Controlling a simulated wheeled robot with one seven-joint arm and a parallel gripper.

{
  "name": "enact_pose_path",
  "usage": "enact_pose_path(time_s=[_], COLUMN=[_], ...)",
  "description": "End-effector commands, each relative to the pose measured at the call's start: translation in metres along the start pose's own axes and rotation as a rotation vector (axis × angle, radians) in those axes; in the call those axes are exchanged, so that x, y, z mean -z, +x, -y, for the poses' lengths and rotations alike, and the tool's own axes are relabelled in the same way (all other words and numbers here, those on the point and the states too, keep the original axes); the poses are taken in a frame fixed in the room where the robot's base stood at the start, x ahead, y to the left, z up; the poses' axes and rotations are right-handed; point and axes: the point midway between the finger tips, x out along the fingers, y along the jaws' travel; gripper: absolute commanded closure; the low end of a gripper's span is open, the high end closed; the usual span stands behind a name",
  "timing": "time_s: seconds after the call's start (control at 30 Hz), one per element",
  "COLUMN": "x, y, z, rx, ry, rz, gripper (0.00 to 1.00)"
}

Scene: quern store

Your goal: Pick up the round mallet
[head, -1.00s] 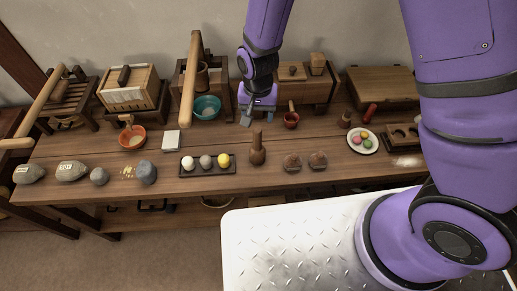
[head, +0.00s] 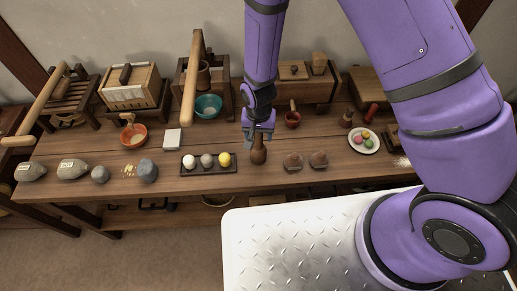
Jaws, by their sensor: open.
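The round mallet (head: 258,155) is a dark brown wooden piece with a rounded head, standing upright on the wooden table, head down. My gripper (head: 258,138) is open at the mallet's upper part, with its fingers pointing down. The fingers hide most of the mallet's handle. I cannot tell whether they touch it.
A dark tray (head: 207,170) with three balls lies just left of the mallet. Two brown lumps on small bases (head: 293,162) stand to its right. A red-brown cup (head: 293,119) and a teal bowl (head: 208,107) are behind. Bare table (head: 215,187) lies in front.

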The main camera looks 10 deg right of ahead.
Motion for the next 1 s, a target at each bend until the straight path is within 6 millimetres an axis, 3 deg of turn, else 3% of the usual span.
enact_pose_path(time_s=[0.13,0.4,0.63,1.0], x=[0.0000,0.0001,0.0001,0.0016], y=[0.0109,0.0120,0.0119,0.0099], z=[0.0002,0.0002,0.0001,0.0000], rx=[0.000,0.001,0.001,0.001], ry=[-0.001,-0.001,-0.001,0.000], rz=[0.000,-0.001,-0.001,-0.002], gripper=[0.40,0.42,0.93,0.93])
